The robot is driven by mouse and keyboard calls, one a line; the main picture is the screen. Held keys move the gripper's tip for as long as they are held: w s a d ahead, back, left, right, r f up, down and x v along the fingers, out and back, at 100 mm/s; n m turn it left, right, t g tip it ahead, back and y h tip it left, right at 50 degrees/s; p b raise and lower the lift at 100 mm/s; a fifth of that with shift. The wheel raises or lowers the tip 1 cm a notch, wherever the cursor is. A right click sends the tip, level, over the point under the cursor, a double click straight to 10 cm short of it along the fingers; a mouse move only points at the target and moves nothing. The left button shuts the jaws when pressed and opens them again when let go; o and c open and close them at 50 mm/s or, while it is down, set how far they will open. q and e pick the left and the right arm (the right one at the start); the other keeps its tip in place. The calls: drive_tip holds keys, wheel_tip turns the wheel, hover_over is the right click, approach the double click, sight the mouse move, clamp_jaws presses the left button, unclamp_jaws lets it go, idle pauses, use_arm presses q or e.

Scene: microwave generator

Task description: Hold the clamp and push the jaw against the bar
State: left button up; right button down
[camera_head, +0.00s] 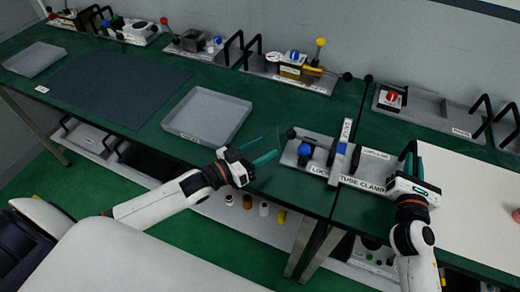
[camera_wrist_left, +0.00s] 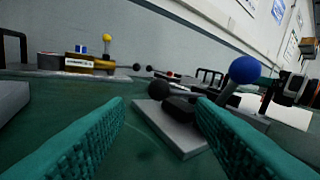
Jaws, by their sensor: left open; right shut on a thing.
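The tube clamp (camera_head: 322,172) is a grey plate at the table's front edge, labelled "LOCK" and "TUBE CLAMP". It carries a blue knob (camera_head: 305,151), a black ball (camera_head: 291,133) and an upright grey bar piece with blue parts (camera_head: 341,148). My left gripper (camera_head: 266,150) is open and empty, just left of the plate. In the left wrist view the blue knob (camera_wrist_left: 245,69) and black ball (camera_wrist_left: 159,84) lie ahead, beyond the teal fingers. My right gripper (camera_head: 412,163) is shut on the black handle (camera_head: 406,149) at the clamp's right end; the fingers partly hide the grip.
A grey tray (camera_head: 208,115) stands left of my left gripper, with a dark mat (camera_head: 115,90) beyond. Other fixtures with black handles (camera_head: 290,72) line the back. A white board (camera_head: 475,195) lies right of my right gripper. Small bottles (camera_head: 264,209) stand on the lower shelf.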

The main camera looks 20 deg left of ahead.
sight(287, 137)
use_arm(q)
drive_tip(key=shift+s+a, duration=0.1)
drive_tip(key=shift+s, duration=0.1)
drive_tip(key=m, duration=0.1)
drive_tip(key=s+m, duration=0.1)
drive_tip(key=m, duration=0.1)
drive_tip(key=shift+a, duration=0.3)
drive_tip(key=shift+s+a+m, duration=0.1)
drive_tip(key=shift+s+m, duration=0.1)
drive_tip(key=shift+m, duration=0.3)
drive_tip(key=shift+w, duration=0.1)
drive_tip(key=x, duration=1.1)
drive_tip(key=shift+w+d, duration=0.25)
drive_tip(key=shift+w, duration=0.05)
